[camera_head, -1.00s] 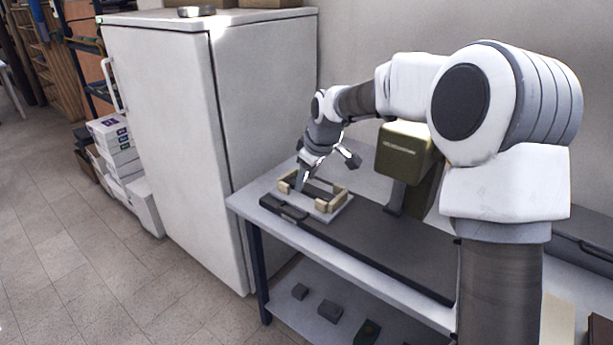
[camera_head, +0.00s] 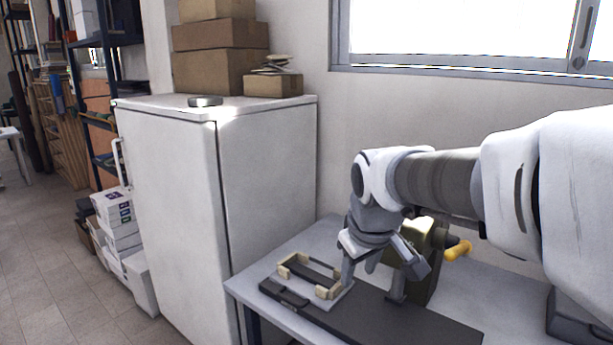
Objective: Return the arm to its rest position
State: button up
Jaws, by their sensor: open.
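My arm reaches in from the right edge over the table. My gripper (camera_head: 387,272) is open and empty, pointing down, above the dark mat and to the right of a small tray-like fixture (camera_head: 293,265) with pale corner blocks and a dark piece inside. One finger overlaps the fixture's right end in the picture; I cannot tell whether they touch. Part of the arm is cut off by the right edge.
A green machine with a yellow handle (camera_head: 458,250) stands right behind my gripper. The table (camera_head: 250,284) carries a dark mat (camera_head: 375,318). A tall white cabinet (camera_head: 170,190) stands left of the table. A window is in the wall behind.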

jog(key=s+d+m+p, duration=0.1)
jog(key=s+d+m, duration=0.1)
jog(key=s, duration=0.7)
jog(key=s+d+r+m+p, duration=0.1)
jog(key=s+d+m, duration=0.2)
jog(key=s, duration=0.6)
jog(key=shift+m+t, duration=0.3)
jog(key=shift+m, duration=0.1)
jog(key=shift+d+r, duration=0.1)
